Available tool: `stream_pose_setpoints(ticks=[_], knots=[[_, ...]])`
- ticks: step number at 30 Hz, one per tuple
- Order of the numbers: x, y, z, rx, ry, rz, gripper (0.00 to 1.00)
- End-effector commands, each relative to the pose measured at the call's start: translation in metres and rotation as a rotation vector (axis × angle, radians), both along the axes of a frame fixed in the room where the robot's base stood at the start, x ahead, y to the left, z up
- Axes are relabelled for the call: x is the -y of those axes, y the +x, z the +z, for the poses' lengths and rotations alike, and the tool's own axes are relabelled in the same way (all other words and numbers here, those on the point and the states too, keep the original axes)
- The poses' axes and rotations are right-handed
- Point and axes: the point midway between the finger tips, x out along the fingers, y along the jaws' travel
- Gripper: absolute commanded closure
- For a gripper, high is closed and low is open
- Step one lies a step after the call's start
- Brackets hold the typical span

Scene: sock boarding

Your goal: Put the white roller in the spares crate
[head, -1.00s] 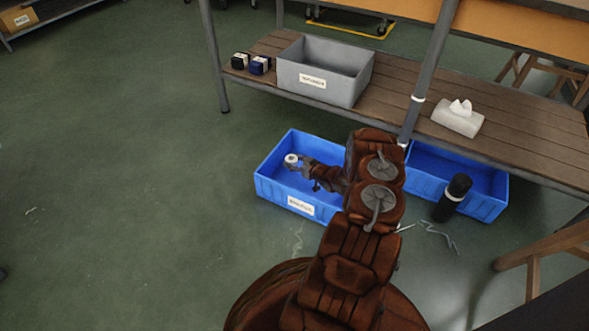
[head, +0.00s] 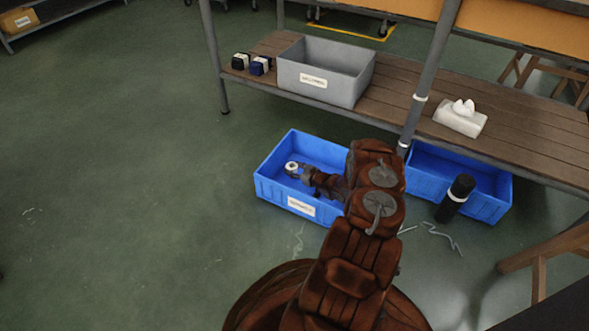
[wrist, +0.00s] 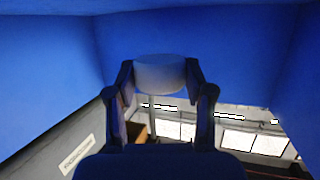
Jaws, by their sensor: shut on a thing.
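The white roller (head: 292,166) is a short white cylinder, seen over the left blue crate (head: 265,187) in the head view. My gripper (head: 297,170) reaches into that crate from the right and is shut on the roller. In the wrist view the roller (wrist: 160,72) sits between both fingers, with blue crate walls (wrist: 45,75) around it. I cannot tell whether the roller touches the crate floor. The blue crate has a white label whose text is too small to read. My arm hides its right end.
A second blue crate (head: 485,207) stands at the right, with a black cylinder (head: 455,199) at its front. A grey bin (head: 330,92), two small dark boxes (head: 250,64) and a tissue box (head: 459,120) are on the low wooden shelf (head: 530,146).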

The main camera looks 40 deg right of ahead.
Motion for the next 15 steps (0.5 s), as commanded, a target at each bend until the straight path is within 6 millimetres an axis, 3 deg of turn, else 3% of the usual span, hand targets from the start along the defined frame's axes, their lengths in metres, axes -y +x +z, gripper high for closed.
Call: stream_pose_setpoints(ticks=[2, 3, 10, 15], knots=[[0.0, 0.0002, -0.0002, 0.0, 0.0, 0.0, 0.84], [-0.0001, 0.0002, -0.0002, 0.0, 0.0, 0.0, 0.47], [0.0001, 0.0001, -0.0001, 0.0, 0.0, 0.0, 0.23], [0.0003, -0.0002, -0.0002, 0.0, 0.0, 0.0, 0.23]])
